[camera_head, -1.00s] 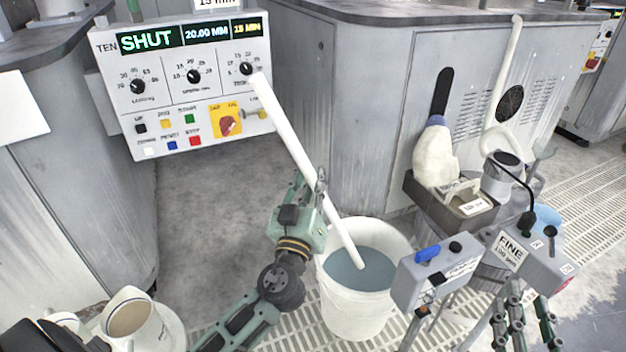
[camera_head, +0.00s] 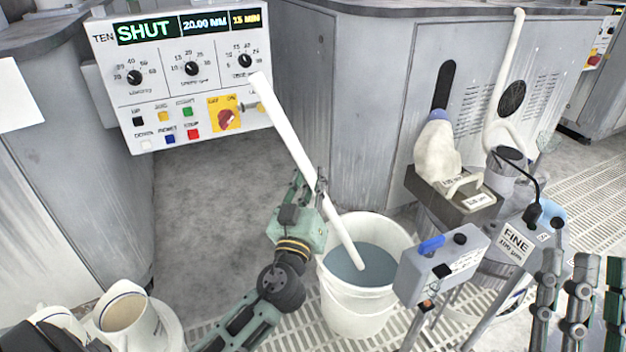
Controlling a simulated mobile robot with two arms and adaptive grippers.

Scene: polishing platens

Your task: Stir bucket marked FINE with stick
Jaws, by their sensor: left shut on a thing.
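A white bucket (camera_head: 345,308) of blue-grey liquid (camera_head: 362,266) stands on the floor grating in the middle. A long white stick (camera_head: 285,128) leans up to the left, its lower end in the liquid. My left gripper (camera_head: 318,205) is shut on the stick's middle, above and left of the bucket's rim. A FINE label (camera_head: 516,243) is on a grey box to the right of this bucket; I see no marking on the bucket itself. My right gripper (camera_head: 590,295) is at the lower right, empty, its fingers apart and partly cut off by the picture's edge.
A control panel (camera_head: 180,95) reading SHUT is at upper left. A grey box with a blue switch (camera_head: 440,262) stands close to the bucket's right. White jugs (camera_head: 124,312) are at lower left. A tray (camera_head: 420,186) with a pale bottle is at right.

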